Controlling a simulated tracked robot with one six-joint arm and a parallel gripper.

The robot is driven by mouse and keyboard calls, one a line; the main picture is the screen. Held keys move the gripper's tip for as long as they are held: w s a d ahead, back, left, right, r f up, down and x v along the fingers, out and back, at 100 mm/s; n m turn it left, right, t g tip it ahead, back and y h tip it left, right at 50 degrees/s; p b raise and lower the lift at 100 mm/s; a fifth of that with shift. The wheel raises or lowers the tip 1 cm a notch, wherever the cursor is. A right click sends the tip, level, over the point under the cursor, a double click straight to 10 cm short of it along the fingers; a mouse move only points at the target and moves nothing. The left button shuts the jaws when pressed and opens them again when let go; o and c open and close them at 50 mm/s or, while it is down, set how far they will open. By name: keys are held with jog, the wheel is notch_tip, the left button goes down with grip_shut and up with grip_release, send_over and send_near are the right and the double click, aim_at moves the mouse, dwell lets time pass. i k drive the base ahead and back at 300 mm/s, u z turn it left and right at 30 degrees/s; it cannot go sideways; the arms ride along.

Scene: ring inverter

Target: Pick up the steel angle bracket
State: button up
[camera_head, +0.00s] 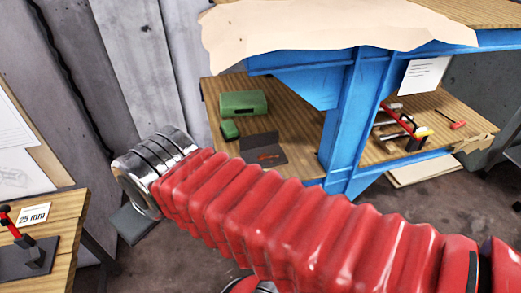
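I cannot make out a steel angle bracket for certain. My red ribbed arm crosses the view from the lower right to a shiny ringed metal joint at the left. My gripper's fingers do not show, so its hold is hidden. A flat dark grey piece (131,222) shows just below that joint; I cannot tell what it is. A dark grey folded piece (262,145) with a small orange-red item on it lies on the wooden lower shelf (300,122), beyond my arm.
A green box (243,103) and a smaller green block (230,129) are on the shelf. Blue bench legs (347,125) stand right of them. Red-handled tools (403,125) lie further right. A left bench (58,230) holds a "25 mm" card (34,216) and a red-handled device (36,254).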

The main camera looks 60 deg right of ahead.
aim_at(265, 149)
jog(key=i, duration=0.9)
jog(key=u, duration=0.05)
